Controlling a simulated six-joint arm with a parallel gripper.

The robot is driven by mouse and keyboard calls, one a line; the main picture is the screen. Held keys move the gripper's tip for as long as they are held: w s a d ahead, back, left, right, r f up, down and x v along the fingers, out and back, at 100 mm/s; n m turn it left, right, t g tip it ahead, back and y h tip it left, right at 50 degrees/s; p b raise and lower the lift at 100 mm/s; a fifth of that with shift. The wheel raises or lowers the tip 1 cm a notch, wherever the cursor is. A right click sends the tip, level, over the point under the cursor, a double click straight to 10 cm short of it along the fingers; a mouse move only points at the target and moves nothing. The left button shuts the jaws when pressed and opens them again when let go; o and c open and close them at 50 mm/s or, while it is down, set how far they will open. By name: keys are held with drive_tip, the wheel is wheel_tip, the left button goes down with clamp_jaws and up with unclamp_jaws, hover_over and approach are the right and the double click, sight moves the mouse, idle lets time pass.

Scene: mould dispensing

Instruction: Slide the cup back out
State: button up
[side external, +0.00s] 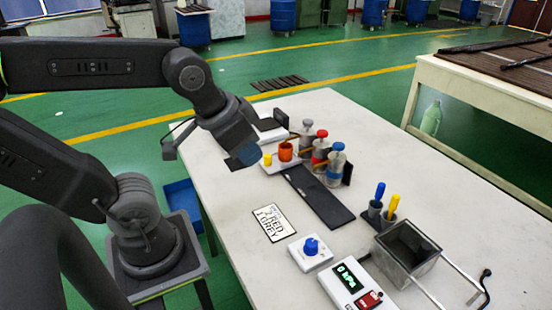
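An orange cup (286,151) stands upright on a small white base at the far side of the table, just left of the dispensers. A small yellow part (267,159) sits on the same base, left of the cup. Three dispenser bottles stand in a row to the right: grey-topped (308,130), red-topped (321,146) and blue-topped (337,163). My gripper (244,155) hangs above the table's left edge, left of the cup and apart from it in the picture. Its fingers are too dark and small to tell open from shut. The cup's contents cannot be seen clearly.
A dark mat (318,197) lies before the dispensers. A card (272,222) reads "2 RED 1 GREY". A blue-knob box (311,252), a 0 kPa display unit (352,284), an open metal chamber (425,268) and blue- and yellow-handled tools (379,193) occupy the front right.

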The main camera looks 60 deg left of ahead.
drive_tip(key=o, duration=0.5)
drive_tip(key=shift+n+g+y, duration=0.4)
drive_tip(key=shift+n+g, duration=0.1)
drive_tip(key=shift+g, duration=0.4)
drive_tip(key=w+a, duration=0.1)
drive_tip(key=w, duration=0.1)
drive_tip(key=w+a, duration=0.4)
drive_tip(key=w, duration=0.1)
drive_tip(key=shift+a+r, duration=0.1)
drive_tip(key=shift+a, duration=0.1)
drive_tip(key=shift+c, duration=0.2)
drive_tip(key=shift+o, duration=0.8)
drive_tip(key=w+a+f+g, duration=0.1)
drive_tip(key=w+a, duration=0.3)
drive_tip(key=a, duration=0.1)
drive_tip(key=shift+w+a+f+n, duration=0.15)
drive_tip(key=shift+a+f+n, duration=0.05)
drive_tip(key=shift+n, duration=0.1)
drive_tip(key=n+g, duration=0.1)
drive_tip(key=g, duration=0.2)
approach(268, 156)
drive_tip(key=shift+h, duration=0.4)
drive_tip(key=f, duration=0.6)
drive_tip(key=a+f, duration=0.1)
drive_tip(key=f, duration=0.3)
clamp_jaws()
